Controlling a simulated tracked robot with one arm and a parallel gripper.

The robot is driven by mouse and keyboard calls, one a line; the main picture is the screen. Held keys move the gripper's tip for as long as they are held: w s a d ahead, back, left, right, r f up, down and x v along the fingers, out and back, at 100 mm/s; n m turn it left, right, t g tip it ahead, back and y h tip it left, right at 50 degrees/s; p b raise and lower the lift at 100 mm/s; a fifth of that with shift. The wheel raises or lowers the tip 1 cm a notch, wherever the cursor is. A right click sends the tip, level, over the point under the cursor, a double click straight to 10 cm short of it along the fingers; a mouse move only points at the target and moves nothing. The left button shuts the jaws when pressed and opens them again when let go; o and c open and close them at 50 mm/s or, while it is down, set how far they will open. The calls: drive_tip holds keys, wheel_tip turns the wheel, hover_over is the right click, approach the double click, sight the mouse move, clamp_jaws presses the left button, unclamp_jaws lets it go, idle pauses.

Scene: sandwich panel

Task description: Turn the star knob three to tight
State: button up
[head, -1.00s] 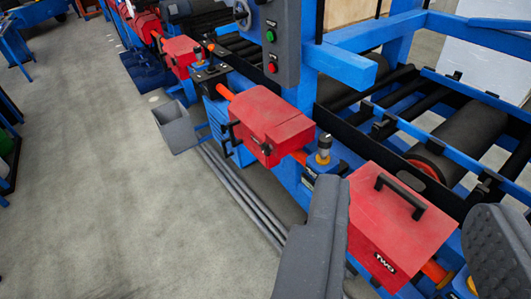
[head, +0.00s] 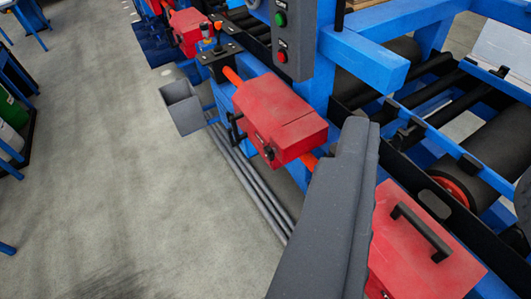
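A red box-shaped cover (head: 280,115) is near the middle of the view, on the blue machine. A small black knob (head: 268,153) shows on its front face; I cannot tell whether it is star-shaped or is number three. A second red cover (head: 400,275) with a black handle (head: 420,232) is at lower right, partly hidden by my gripper's left finger. My gripper (head: 445,155) is open, with grey padded fingers. The left finger is large in front; only a sliver of the right finger shows at the right edge.
A grey control box (head: 281,40) with green and red buttons stands on the machine. Blue beams (head: 365,65) and black rollers (head: 490,150) fill the right. A grey bin (head: 182,107) and pipes (head: 250,180) lie along the machine's foot. The grey floor (head: 110,200) at left is mostly clear.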

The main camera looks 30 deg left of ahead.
drive_tip(key=o, duration=0.3)
drive_tip(key=shift+w+a, duration=0.15)
drive_tip(key=shift+w, duration=0.15)
drive_tip(key=w+a+r+n+t+y+p, duration=0.1)
drive_tip(key=w+a+t+y+p, duration=0.2)
drive_tip(key=w+a, duration=1.3)
drive_tip(key=w+a+f+m+t+h, duration=0.1)
drive_tip(key=w+a+f+m, duration=0.1)
drive_tip(key=w+a+f, duration=0.35)
drive_tip(key=w+a+f+m+t+h, duration=0.1)
drive_tip(key=w+a+f, duration=0.1)
drive_tip(key=w, duration=0.6)
drive_tip(key=w+a+f+m+h+p, duration=0.1)
drive_tip(key=w+a+f+m+h, duration=0.2)
drive_tip(key=f, duration=0.5)
drive_tip(key=m+g+h+p, duration=0.25)
drive_tip(key=g+h, duration=0.35)
drive_tip(key=h, duration=0.3)
approach(267, 155)
drive_tip(key=b+x, duration=0.2)
drive_tip(key=x, duration=0.7)
drive_tip(key=shift+w, duration=0.1)
